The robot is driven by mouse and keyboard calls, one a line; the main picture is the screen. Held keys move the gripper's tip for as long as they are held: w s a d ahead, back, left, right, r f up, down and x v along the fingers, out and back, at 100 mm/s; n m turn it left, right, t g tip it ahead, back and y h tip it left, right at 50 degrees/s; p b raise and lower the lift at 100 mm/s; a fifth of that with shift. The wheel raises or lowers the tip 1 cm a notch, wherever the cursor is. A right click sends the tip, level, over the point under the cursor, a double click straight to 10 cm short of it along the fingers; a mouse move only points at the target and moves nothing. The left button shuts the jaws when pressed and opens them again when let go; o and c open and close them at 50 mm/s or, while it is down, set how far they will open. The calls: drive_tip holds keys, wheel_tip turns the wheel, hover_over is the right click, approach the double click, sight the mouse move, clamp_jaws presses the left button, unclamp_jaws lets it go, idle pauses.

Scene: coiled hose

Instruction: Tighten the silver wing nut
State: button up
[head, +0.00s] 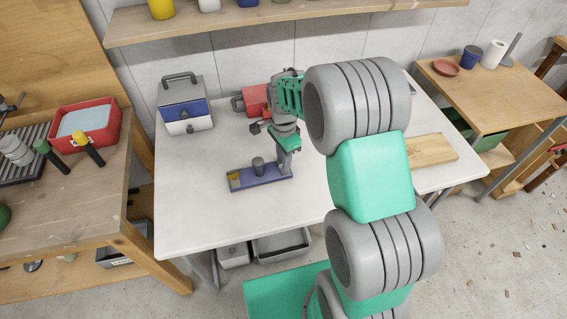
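A blue-purple bar-shaped base (266,180) lies on the white table (200,225). It has a yellow piece (235,180) at its left end and a dark grey upright cylinder (258,166) near its middle. My gripper (283,170) points down over the right end of the base. Its fingers are too small and overlapped to tell whether they are apart or closed, or touching anything. I cannot make out the silver wing nut; it may be hidden at the gripper or too small to see.
A blue and grey toolbox (186,105) stands at the table's back left. A red object (256,99) is behind my arm. A wooden board (431,151) lies on the right. The table's front left is clear. A wooden shelf (270,16) runs above the back.

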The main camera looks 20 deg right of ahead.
drive_tip(key=shift+r+p, duration=1.8)
drive_tip(key=shift+r, duration=1.2)
drive_tip(key=shift+o, duration=0.2)
drive_tip(key=r+p, duration=0.1)
drive_tip(key=p, duration=0.1)
drive_tip(key=shift+r+p, duration=0.25)
drive_tip(key=shift+p, duration=0.05)
wheel_tip(320, 180, down, 7)
drive_tip(key=b, duration=0.5)
drive_tip(key=shift+f, duration=0.2)
clamp_jaws()
drive_tip(key=shift+s+f, duration=0.1)
